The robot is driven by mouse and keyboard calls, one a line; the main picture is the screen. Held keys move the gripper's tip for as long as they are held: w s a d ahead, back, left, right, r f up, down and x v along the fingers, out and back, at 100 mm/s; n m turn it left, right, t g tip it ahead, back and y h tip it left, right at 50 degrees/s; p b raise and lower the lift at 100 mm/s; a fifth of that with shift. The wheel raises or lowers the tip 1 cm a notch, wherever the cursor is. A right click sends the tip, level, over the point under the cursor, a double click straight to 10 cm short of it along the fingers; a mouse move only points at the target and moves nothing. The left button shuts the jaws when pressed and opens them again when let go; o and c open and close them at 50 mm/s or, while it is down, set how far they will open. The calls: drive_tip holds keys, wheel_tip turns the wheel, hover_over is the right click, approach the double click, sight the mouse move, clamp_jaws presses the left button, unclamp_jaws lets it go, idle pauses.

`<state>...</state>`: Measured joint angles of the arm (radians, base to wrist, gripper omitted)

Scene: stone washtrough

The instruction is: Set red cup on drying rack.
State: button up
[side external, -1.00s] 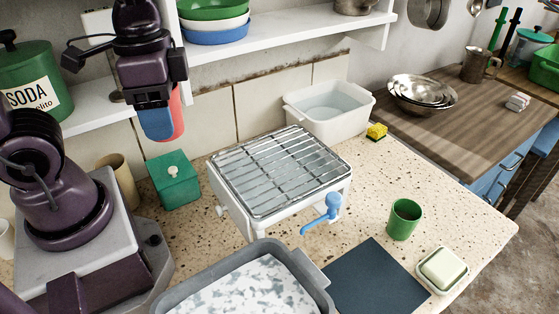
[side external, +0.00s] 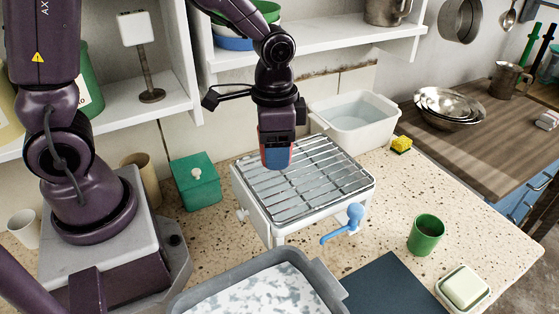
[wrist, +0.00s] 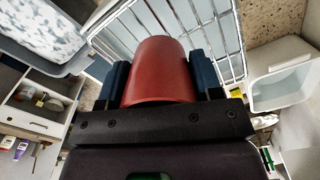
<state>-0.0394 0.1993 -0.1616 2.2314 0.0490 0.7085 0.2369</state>
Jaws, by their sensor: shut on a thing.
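The red cup (wrist: 160,72) is between the blue fingers of my gripper (wrist: 160,82) in the wrist view. My gripper is shut on it. In the side view my gripper (side external: 276,154) points down over the back left part of the drying rack (side external: 318,183), and its blue finger hides much of the cup. The rack is a white frame with a metal wire top, and its wires (wrist: 207,22) show beyond the cup in the wrist view. I cannot tell whether the cup touches the wires.
A white basin (side external: 352,122) stands behind the rack, with a yellow sponge (side external: 401,144) beside it. A green box (side external: 195,183) is to the left. A blue tap handle (side external: 352,215) juts out in front. A green cup (side external: 426,234) stands at right. Most of the rack top is clear.

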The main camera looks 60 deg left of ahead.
drive_tip(key=shift+w+d+f, duration=0.1)
drive_tip(key=shift+w+f, duration=0.1)
drive_tip(key=shift+f, duration=0.8)
drive_tip(key=shift+w+f, duration=0.15)
drive_tip(key=shift+f, duration=0.85)
drive_tip(key=shift+f, duration=0.15)
drive_tip(key=o, duration=1)
wheel_tip(320, 180, up, 12)
drive_tip(key=s+a+r+n+t, duration=0.1)
drive_tip(key=s+r+n+t, duration=0.1)
drive_tip(key=s, duration=0.3)
drive_tip(key=s+a+r+n+t, duration=0.2)
drive_tip(key=s+r+t, duration=0.1)
drive_tip(key=s+r, duration=0.2)
drive_tip(key=shift+s+a+r+n+t, duration=0.25)
drive_tip(key=shift+s+n+t, duration=0.05)
drive_tip(key=shift+s, duration=0.35)
